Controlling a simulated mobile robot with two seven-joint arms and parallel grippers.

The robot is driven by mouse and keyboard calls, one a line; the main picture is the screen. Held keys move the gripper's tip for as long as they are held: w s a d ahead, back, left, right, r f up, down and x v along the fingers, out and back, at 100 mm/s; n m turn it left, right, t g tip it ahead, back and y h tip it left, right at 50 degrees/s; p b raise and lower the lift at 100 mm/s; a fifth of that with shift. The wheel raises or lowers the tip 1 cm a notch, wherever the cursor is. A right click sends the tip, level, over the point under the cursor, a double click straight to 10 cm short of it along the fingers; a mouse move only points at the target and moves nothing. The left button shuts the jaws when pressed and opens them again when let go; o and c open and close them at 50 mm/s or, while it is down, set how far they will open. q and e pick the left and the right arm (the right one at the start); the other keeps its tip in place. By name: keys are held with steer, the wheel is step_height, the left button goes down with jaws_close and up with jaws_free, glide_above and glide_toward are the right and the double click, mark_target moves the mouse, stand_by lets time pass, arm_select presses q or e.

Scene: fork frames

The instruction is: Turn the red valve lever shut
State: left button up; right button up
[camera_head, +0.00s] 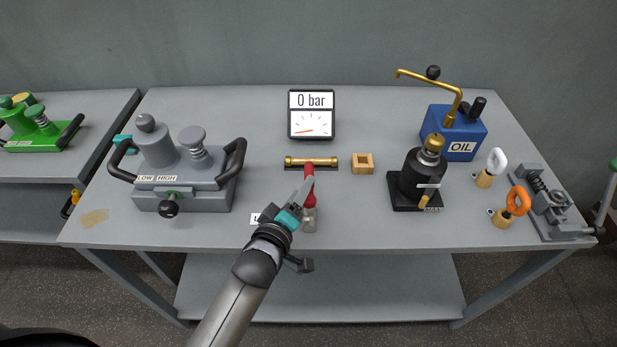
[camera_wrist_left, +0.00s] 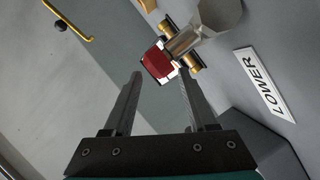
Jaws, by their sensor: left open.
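The red valve lever (camera_head: 309,182) stands near the middle of the table, with a silver fitting (camera_head: 309,222) at its near end. In the left wrist view the red lever (camera_wrist_left: 157,62) shows as a short red block beside silver and brass parts. My left gripper (camera_head: 301,196) is open, close to the left side of the lever in the head view. In the wrist view its two fingertips (camera_wrist_left: 160,75) point toward the lever, which appears just beyond them. Whether they touch it, I cannot tell. My right gripper is not in view.
A gauge (camera_head: 311,114) reading 0 bar stands behind a brass bar (camera_head: 311,161) and a wooden block (camera_head: 362,163). A grey device (camera_head: 185,200) stands left. A black bottle-shaped device (camera_head: 420,175), blue OIL box (camera_head: 462,135) and vise (camera_head: 548,205) stand right. A LOWER label (camera_wrist_left: 265,85) lies near.

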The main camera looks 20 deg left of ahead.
arm_select(q)
steer(key=shift+b+x, duration=0.5)
steer(key=shift+x, duration=2.45)
jaws_close()
